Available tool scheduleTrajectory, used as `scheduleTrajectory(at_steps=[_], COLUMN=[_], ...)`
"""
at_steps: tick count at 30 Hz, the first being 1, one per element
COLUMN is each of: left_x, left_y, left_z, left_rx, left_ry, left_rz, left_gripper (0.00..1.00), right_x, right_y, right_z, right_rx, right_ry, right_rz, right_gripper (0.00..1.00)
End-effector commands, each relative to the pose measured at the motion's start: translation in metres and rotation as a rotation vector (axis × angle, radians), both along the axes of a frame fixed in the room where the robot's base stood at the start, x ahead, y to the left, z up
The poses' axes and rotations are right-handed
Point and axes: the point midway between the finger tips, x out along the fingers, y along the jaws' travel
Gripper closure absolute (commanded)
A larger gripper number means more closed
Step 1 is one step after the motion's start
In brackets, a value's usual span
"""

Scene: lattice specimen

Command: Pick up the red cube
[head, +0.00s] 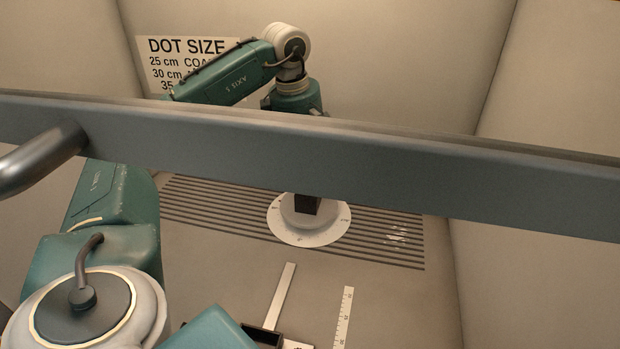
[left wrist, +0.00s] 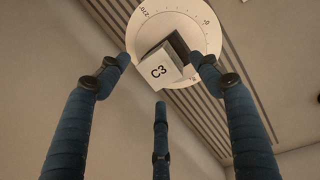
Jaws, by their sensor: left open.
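No plainly red cube shows in either view. A white block labelled C3 (left wrist: 160,70) and a dark block (left wrist: 179,46) stand over the round white dial (left wrist: 212,22) in the left wrist view. In the head view a dark block (head: 306,205) sits at the middle of the dial (head: 286,236), its upper part hidden by a grey bar. My left gripper (left wrist: 160,74) has three blue fingers spread apart, with the C3 block framed between the tips. I cannot tell whether any finger touches it. The left gripper is hidden in the head view. My right gripper is not in view.
A grey horizontal bar (head: 400,172) crosses the whole head view. The dial lies on a slotted floor plate (head: 390,240). A white strip (head: 282,295), a ruler (head: 343,318) and a dark tray (head: 265,336) lie in front. A dot size sign (head: 160,60) hangs behind.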

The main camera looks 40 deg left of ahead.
Motion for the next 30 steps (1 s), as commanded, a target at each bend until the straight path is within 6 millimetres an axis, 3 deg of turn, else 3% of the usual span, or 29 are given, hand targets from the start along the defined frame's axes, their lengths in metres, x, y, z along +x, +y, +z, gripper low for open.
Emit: scheduleTrajectory(at_steps=[9, 17, 18, 25, 30], left_x=[0.004, 0.005, 0.005, 0.005, 0.005], left_y=[0.0, 0.0, 0.0, 0.0, 0.0], left_z=[-0.043, -0.047, -0.047, -0.047, -0.047], left_rx=[0.0, 0.001, 0.001, 0.001, 0.0], left_ry=[0.004, 0.001, 0.001, 0.001, 0.001], left_rz=[0.0, 0.0, 0.0, 0.0, 0.0], left_gripper=[0.36, 0.36, 0.38, 0.81, 0.82], right_x=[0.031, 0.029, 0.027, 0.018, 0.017], right_y=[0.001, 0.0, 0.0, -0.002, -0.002], right_z=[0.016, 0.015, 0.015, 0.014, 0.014], right_rx=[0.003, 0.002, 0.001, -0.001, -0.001], right_ry=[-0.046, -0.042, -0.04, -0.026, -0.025], right_rz=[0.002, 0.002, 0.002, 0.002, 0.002], right_gripper=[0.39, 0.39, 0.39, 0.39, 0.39])
